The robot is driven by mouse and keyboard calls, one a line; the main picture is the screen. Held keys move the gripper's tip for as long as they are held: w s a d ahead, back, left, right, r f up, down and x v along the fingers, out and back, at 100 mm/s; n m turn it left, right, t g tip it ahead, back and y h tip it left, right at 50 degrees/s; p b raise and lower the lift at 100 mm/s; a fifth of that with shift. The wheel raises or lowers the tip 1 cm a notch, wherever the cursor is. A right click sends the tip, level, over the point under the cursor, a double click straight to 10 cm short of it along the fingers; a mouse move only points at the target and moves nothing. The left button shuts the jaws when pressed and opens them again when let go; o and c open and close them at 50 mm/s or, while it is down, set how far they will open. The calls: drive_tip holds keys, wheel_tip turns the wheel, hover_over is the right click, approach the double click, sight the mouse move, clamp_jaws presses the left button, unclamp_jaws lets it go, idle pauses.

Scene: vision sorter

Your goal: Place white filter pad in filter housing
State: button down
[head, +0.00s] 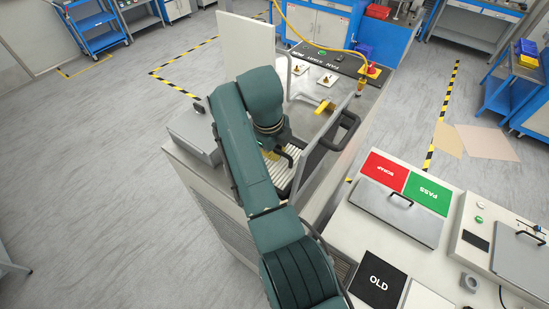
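My gripper (280,154) is inside the open bay of the grey machine, which seems to be the filter housing (315,165). The gripper points down, close above a pale ribbed surface (280,172) at the bay's bottom. My arm hides much of the gripper and bay, so I cannot tell whether the fingers are open or hold anything. I cannot clearly make out the white filter pad. A flat white square (428,298) lies beside the black OLD mat (378,280), cut off by the picture's bottom edge; I cannot tell whether it is the pad.
A grey panel with a dark handle (345,128) stands along the bay's right side. A tall white panel (254,46) stands behind. The right bench carries red SCRAP (385,170) and green PASS (429,194) areas and a handled metal lid (397,214). A yellow hose (300,38) arches behind.

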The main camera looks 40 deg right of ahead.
drive_tip(key=shift+a+f+p, duration=0.1)
drive_tip(key=shift+f+p, duration=0.2)
drive_tip(key=shift+f, duration=1.55)
drive_tip(key=c, duration=1.2)
unclamp_jaws()
drive_tip(key=shift+c, duration=0.2)
wheel_tip(320, 180, up, 12)
drive_tip(key=a+b, duration=0.1)
drive_tip(key=a, duration=0.1)
drive_tip(key=w+a+r+n+t+h, duration=0.1)
drive_tip(key=w+a+r+n+t, duration=0.2)
drive_tip(key=w+a+n+t, duration=0.35)
drive_tip(key=w+a+r+n+t, duration=0.3)
drive_tip(key=a+n+t, duration=0.1)
drive_tip(key=n, duration=0.6)
drive_tip(key=s+a+r+n+t+y, duration=0.1)
drive_tip(key=s+a+r+n+t, duration=0.4)
drive_tip(key=s+r+n, duration=0.3)
drive_tip(key=s+a+r+n+t+y, duration=0.1)
drive_tip(key=s+a+r+n+t, duration=0.5)
drive_tip(key=s+r+n, duration=0.2)
drive_tip(key=shift+s+a+n+y, duration=0.35)
drive_tip(key=shift+a+n+y, duration=0.05)
drive_tip(key=shift+n, duration=0.25)
